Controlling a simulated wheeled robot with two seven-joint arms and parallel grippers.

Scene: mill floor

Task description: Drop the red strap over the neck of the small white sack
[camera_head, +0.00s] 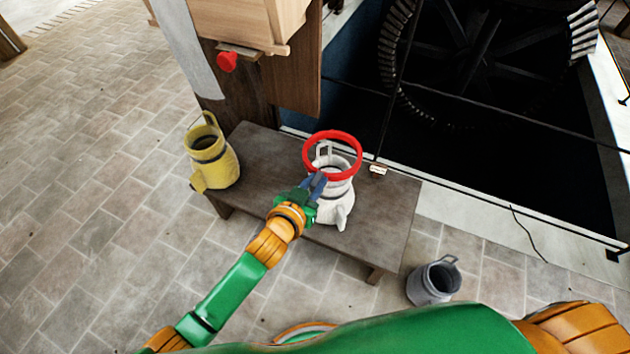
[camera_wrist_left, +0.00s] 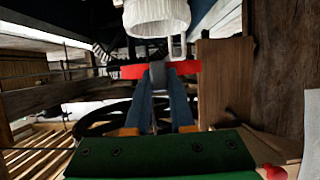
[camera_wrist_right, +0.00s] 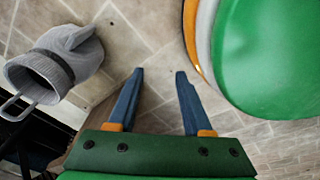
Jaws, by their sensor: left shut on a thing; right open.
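The small white sack (camera_head: 338,204) stands upright on the wooden bench, with an open neck and a handle loop. The red strap (camera_head: 332,134) is a stiff ring held roughly level. My left gripper (camera_head: 318,182) is shut on its near side. In the head view the ring surrounds the sack's mouth and handle. The left wrist view looks upside down; there the strap (camera_wrist_left: 131,72) sits beyond the white neck (camera_wrist_left: 157,18), with a gap, so it appears above the neck. My right gripper (camera_wrist_right: 160,72) is open and empty, over the floor.
The bench (camera_head: 262,160) has bare top on both sides of the sack. A yellow sack (camera_head: 213,165) is at its left end. A grey sack (camera_head: 433,284) stands on the floor at right. A small pale tag (camera_head: 378,169) lies behind. A dark pit with a gear wheel (camera_head: 480,45) lies beyond.

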